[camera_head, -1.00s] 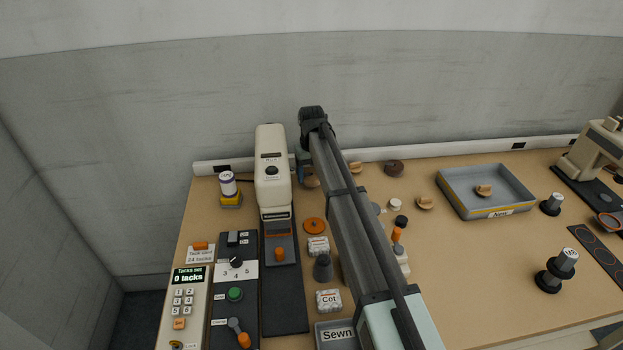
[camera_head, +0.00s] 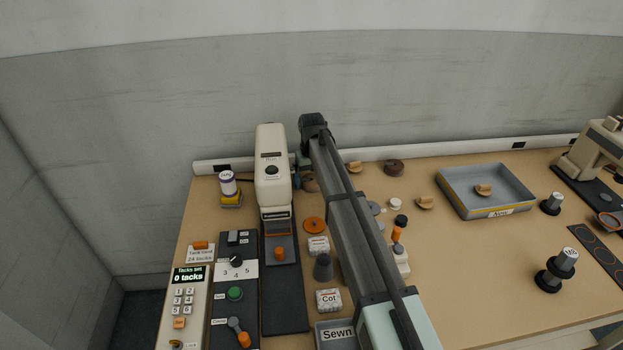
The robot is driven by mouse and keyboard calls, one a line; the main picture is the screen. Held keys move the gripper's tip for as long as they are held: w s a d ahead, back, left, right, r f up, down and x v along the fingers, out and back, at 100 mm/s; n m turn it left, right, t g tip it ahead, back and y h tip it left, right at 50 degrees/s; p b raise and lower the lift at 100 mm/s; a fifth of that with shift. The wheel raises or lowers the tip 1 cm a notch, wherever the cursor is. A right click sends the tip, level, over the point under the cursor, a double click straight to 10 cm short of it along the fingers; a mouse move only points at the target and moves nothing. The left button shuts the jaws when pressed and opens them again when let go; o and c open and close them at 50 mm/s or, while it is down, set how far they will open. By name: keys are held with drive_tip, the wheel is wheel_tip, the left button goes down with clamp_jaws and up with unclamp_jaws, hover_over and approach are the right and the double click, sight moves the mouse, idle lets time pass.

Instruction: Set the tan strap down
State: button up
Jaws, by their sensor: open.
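My arm reaches from the lower right to the back of the table, and its far joint hides much of the tool end. My gripper (camera_head: 297,179) shows only as a small dark and blue part between the white machine and the arm; its jaws are mostly hidden. A brown-tan rolled piece (camera_head: 311,184) lies on the table just right of it, partly behind the arm; I cannot tell whether they touch. Other tan rolled pieces lie at the back (camera_head: 355,167), right of the arm (camera_head: 425,202) and in the grey tray (camera_head: 484,189). I cannot tell which is the tan strap.
The white machine (camera_head: 272,170) stands close left of my gripper. A dark brown roll (camera_head: 393,167) lies at the back. The grey tray (camera_head: 455,200), a "Sewn" bin (camera_head: 322,344), an orange disc (camera_head: 314,225) and small knobs surround the arm.

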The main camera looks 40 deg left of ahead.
sight(312, 179)
wheel_tip(312, 179, up, 12)
drive_tip(key=shift+r, duration=0.15)
idle(0.6)
idle(0.3)
